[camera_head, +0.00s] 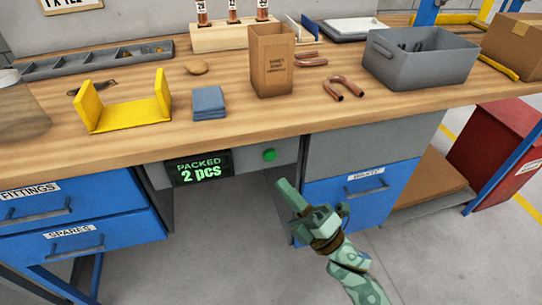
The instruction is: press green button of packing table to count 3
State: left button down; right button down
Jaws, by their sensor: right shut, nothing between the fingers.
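The green button (269,155) is a round knob on the grey front panel under the packing table's wooden top (230,135). Left of it, a dark display (199,169) reads "PACKED 2 pcs" in green. My right gripper (281,183) is green, comes in from the lower right and is shut and empty. Its tips appear just below and slightly right of the button, with a gap between them in the picture; the exact depth is hard to tell. My left gripper is not in view.
Blue drawers flank the button panel, labelled FITTINGS (70,200) and SPARES (80,248) on the left. On top stand a yellow bracket (125,112), blue cloths (208,103), a cardboard box (272,62), copper bends (345,88) and a grey bin (420,60). Floor space before the button is open.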

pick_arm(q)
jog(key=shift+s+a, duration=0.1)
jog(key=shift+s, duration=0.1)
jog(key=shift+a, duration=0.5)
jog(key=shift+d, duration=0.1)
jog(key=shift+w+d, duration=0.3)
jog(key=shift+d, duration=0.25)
